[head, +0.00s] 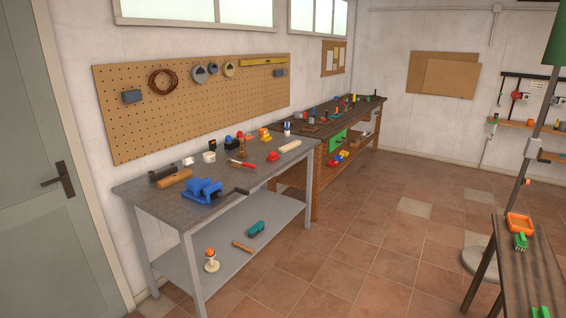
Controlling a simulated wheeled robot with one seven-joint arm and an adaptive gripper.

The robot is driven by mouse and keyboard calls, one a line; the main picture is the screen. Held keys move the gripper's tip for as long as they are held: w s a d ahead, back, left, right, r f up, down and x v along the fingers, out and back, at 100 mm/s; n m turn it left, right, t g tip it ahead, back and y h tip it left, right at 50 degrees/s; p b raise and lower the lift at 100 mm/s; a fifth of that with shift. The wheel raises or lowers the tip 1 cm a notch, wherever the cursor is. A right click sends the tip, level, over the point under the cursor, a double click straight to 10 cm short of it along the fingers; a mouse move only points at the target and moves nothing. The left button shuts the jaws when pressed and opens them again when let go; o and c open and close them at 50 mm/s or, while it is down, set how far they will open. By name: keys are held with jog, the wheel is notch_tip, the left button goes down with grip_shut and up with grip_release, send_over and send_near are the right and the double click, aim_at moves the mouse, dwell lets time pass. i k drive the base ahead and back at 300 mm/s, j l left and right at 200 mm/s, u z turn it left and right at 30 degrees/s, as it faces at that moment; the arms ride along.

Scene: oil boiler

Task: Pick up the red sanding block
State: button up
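A small red block-like object (272,156) lies on the top of the grey workbench (150,190), near its front edge and right of the middle. It looks most like the red sanding block, but it is too small to be sure. A long-handled tool with red on it (241,164) lies to its left, and a pale block (290,146) lies to its right. The red object looks uncovered. My gripper is not in view.
A blue vise (203,190) stands at the workbench's front left. The lower shelf (215,245) holds a few tools. A darker brick-legged bench (330,126) adjoins behind. A dark table (535,275) stands at right. Tiled floor (340,250) between is open.

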aim_at(271, 157)
jog(key=i, duration=2.5)
jog(key=i+l+u, duration=0.2)
jog(key=i+u, duration=0.25)
jog(key=i, duration=0.3)
jog(key=i+l+u, duration=0.45)
jog(key=i, duration=0.25)
jog(key=i+l+u, duration=0.45)
jog(key=i+l, duration=0.2)
